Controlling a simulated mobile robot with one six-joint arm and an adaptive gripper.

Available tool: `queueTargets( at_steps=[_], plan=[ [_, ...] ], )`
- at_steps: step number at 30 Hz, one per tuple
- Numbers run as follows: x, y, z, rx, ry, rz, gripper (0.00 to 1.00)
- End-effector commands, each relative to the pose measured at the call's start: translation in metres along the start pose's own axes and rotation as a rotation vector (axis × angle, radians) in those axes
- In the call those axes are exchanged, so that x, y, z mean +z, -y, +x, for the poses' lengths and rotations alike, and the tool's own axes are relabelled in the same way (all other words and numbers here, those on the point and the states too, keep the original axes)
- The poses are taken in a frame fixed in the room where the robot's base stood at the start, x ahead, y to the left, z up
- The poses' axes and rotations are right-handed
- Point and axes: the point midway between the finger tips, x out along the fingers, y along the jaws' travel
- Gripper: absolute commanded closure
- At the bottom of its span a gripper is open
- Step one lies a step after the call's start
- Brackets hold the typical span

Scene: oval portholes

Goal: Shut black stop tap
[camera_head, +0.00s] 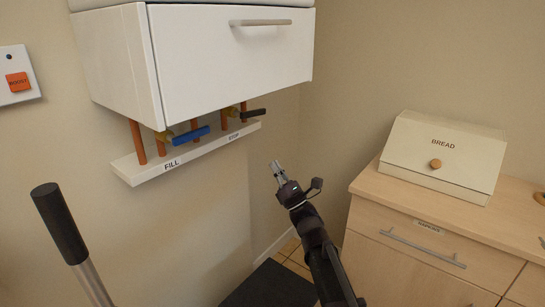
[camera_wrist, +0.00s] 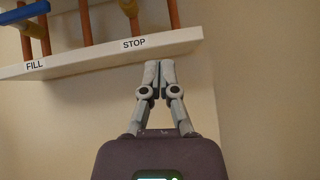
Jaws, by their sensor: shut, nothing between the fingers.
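The black stop tap (camera_head: 253,113) is at the right end of the pipework under the white wall cabinet, above the STOP label (camera_head: 234,136). Its lever points sideways to the right, across its upright copper pipe. In the wrist view the STOP label (camera_wrist: 134,44) shows, but the black lever is out of frame at the top. My gripper (camera_head: 277,167) is shut and empty, below and to the right of the tap and apart from it. Its fingertips meet in the wrist view (camera_wrist: 158,68), just right of and below the STOP label.
A blue-levered tap (camera_head: 191,134) is left of the stop tap, by the FILL label. A white ledge (camera_head: 205,150) runs under both taps, and the cabinet (camera_head: 225,65) hangs close above. A bread bin (camera_head: 440,155) stands on the wooden counter at right. A black-topped pole (camera_head: 60,222) is at lower left.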

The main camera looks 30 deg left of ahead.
Motion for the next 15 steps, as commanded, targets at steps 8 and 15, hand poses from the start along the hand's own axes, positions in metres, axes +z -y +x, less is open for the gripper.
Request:
queueTargets(
  at_steps=[8, 15],
  plan=[
    [0.002, 0.001, 0.026, 0.0, 0.0, 0.001, 1.0],
    [0.002, 0.0, 0.052, 0.0, 0.0, 0.001, 1.0]
  ],
)
